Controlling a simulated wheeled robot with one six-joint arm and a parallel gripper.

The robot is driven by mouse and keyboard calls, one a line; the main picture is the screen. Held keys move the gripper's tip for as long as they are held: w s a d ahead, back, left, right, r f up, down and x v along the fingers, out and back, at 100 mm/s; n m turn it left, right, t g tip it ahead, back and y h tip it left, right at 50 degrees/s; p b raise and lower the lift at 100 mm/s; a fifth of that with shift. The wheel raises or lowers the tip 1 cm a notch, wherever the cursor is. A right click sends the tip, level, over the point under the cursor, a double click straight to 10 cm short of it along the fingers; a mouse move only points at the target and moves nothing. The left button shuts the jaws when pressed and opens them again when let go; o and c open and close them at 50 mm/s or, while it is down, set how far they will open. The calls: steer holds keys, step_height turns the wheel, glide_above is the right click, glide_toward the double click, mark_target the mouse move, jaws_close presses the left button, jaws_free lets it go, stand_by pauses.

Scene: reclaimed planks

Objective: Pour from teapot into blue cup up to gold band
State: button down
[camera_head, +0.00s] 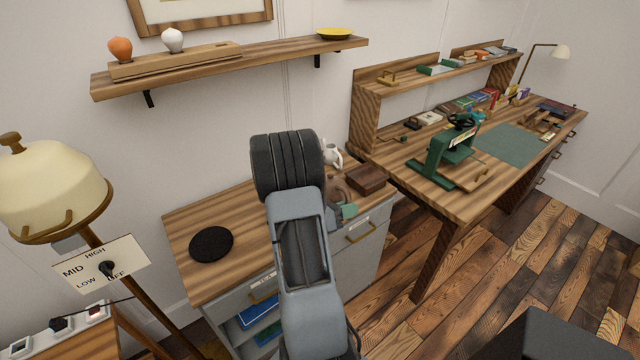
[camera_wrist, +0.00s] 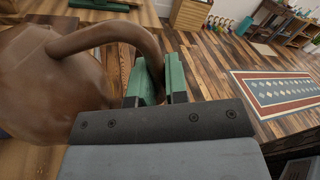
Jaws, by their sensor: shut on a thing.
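The brown teapot (camera_wrist: 45,90) fills the left of the wrist view, with its looped handle (camera_wrist: 110,32) running down between my fingers. My gripper (camera_wrist: 162,82), with green finger pads, is shut on this handle. In the head view my arm covers most of the teapot. A brown part (camera_head: 338,188) shows just right of the arm, above a green finger pad (camera_head: 348,210). The spout tip and the inside of the teapot are hidden. I cannot make out a blue cup or a gold band in either view.
A round black mat (camera_head: 211,244) lies on the bare left side of the cabinet top (camera_head: 190,215). A dark brown box (camera_head: 366,180) and a white vessel (camera_head: 333,155) stand right of my arm.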

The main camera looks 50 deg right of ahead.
steer(key=shift+n, duration=0.8)
steer(key=shift+w+d+r+p, duration=0.25)
steer(key=shift+w+r+p, duration=0.1)
steer(key=shift+r+p, duration=0.25)
steer(key=shift+w+d+r+p, duration=0.2)
steer(key=shift+w+r+p, duration=0.2)
steer(key=shift+r+p, duration=0.15)
steer(key=shift+w+d+r+p, duration=0.25)
steer(key=shift+w+r+p, duration=0.1)
steer(key=shift+r+p, duration=0.25)
stand_by(5.4)
